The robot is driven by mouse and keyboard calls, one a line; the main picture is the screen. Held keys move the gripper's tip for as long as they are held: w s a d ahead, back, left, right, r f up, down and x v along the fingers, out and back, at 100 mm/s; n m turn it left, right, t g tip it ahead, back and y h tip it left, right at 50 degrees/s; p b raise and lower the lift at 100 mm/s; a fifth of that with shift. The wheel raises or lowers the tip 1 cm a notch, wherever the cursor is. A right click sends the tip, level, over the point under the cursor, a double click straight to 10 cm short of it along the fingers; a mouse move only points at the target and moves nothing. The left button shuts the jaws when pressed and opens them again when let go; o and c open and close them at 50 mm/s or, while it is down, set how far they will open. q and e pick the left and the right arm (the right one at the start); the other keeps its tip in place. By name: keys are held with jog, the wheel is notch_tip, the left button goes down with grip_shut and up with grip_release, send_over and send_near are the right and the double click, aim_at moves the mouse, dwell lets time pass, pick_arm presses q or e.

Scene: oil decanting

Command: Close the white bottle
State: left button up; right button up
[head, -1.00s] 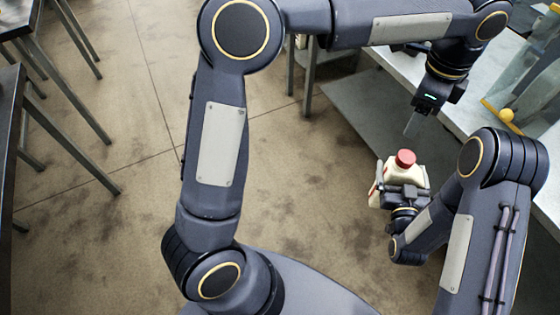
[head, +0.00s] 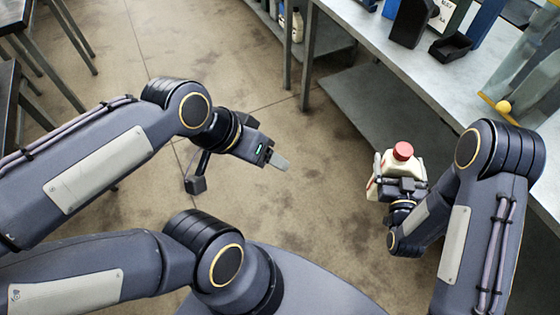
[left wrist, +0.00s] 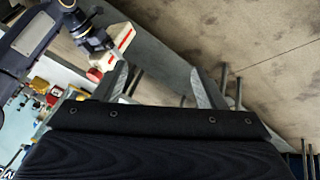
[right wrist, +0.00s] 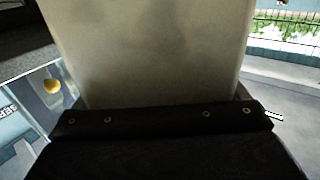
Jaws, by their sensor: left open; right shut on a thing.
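The white bottle (head: 416,166) is upright in my right gripper (head: 404,187), with a red cap (head: 403,150) on its top. How tight the cap sits cannot be told. The bottle's pale side (right wrist: 150,50) fills much of the right wrist view, and my right gripper is shut on it. My left gripper (head: 279,162) is open and empty, well to the left of the bottle. The left wrist view shows its two spread fingers (left wrist: 160,84), with the bottle (left wrist: 117,42) and the red cap (left wrist: 94,75) beyond at upper left.
A lower shelf (head: 365,105) lies behind the bottle. Another pale bottle (head: 297,25) stands farther back. The floor between my grippers is clear.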

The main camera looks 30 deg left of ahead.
pick_arm(q)
jog(key=shift+s+d+f+n+t, duration=0.1)
jog(key=shift+s+f+n+t, duration=0.2)
jog(key=shift+s+f+n, duration=0.55)
pick_arm(e)
jog(key=shift+r, duration=0.1)
pick_arm(q)
jog(key=shift+w+r, duration=0.1)
jog(key=shift+r, duration=0.05)
pick_arm(e)
jog(key=shift+w+r, duration=0.1)
jog(key=s+d+r+m+h, duration=0.1)
jog(key=d+r+m+h, duration=0.1)
jog(key=d, duration=0.6)
jog(key=s+d+r+m+t+h, duration=0.1)
jog(key=d+r+m+h, duration=0.1)
jog(key=d+h, duration=0.3)
jog(key=d, duration=0.2)
jog(key=shift+d+m, duration=0.3)
jog(key=shift+d, duration=0.05)
jog(key=shift+s, duration=0.1)
